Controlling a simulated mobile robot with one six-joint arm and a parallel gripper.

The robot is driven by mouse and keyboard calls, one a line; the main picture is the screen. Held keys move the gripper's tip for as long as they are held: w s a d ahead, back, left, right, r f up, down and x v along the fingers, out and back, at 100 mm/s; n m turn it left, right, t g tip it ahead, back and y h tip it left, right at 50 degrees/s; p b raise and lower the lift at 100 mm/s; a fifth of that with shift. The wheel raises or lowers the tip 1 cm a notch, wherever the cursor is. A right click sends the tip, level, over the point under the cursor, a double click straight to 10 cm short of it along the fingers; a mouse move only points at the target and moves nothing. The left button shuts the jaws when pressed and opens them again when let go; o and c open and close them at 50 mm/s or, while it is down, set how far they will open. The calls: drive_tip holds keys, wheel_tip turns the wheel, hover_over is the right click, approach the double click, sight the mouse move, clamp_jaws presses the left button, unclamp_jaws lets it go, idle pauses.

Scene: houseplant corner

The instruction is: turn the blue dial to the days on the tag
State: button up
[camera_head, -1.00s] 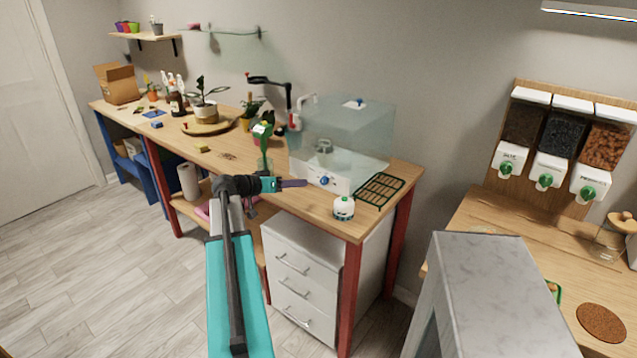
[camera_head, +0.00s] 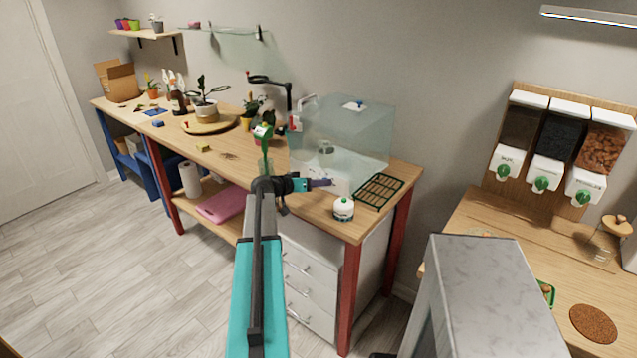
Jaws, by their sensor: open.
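The clear propagator box (camera_head: 355,130) stands on the wooden bench, on a white base (camera_head: 342,184). The blue dial on the front of that base is hidden behind my gripper in this view. A green item with a small pale patch (camera_head: 262,131) stands left of the box; I cannot tell whether the patch is the tag, and no writing is readable.
A small white and green round item (camera_head: 343,208) and a green wire rack (camera_head: 378,190) lie right of my gripper, near the bench edge. A potted plant (camera_head: 206,111) is farther left. A white drawer unit (camera_head: 307,275) stands below the bench.

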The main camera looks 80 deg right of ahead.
drive_tip(key=shift+c, duration=0.3)
clamp_jaws()
drive_tip(key=c, duration=1)
unclamp_jaws()
drive_tip(key=shift+o, duration=0.2)
drive_tip(key=b, duration=0.2)
drive_tip(key=m+b, duration=0.1)
drive_tip(key=b, duration=0.2)
drive_tip(key=shift+s+f+t, duration=0.15)
drive_tip(key=shift+f+t, duration=0.1)
drive_tip(key=shift+t, duration=0.15)
drive_tip(key=shift+m+b, duration=0.3)
drive_tip(key=shift+b, duration=0.65)
drive_tip(key=m+t+h+b, duration=0.1)
drive_tip(key=m+t+b, duration=0.1)
drive_tip(key=b, duration=0.5)
drive_tip(key=shift+s+b, duration=0.15)
drive_tip(key=shift+b, duration=0.25)
drive_tip(key=shift+r+m+b, duration=0.1)
drive_tip(key=shift+m+b, duration=0.2)
drive_tip(key=shift+b, duration=0.1)
drive_tip(key=shift+r+m+t+b, duration=0.2)
drive_tip(key=shift+m+t+b, duration=0.25)
drive_tip(key=shift+b, duration=0.6)
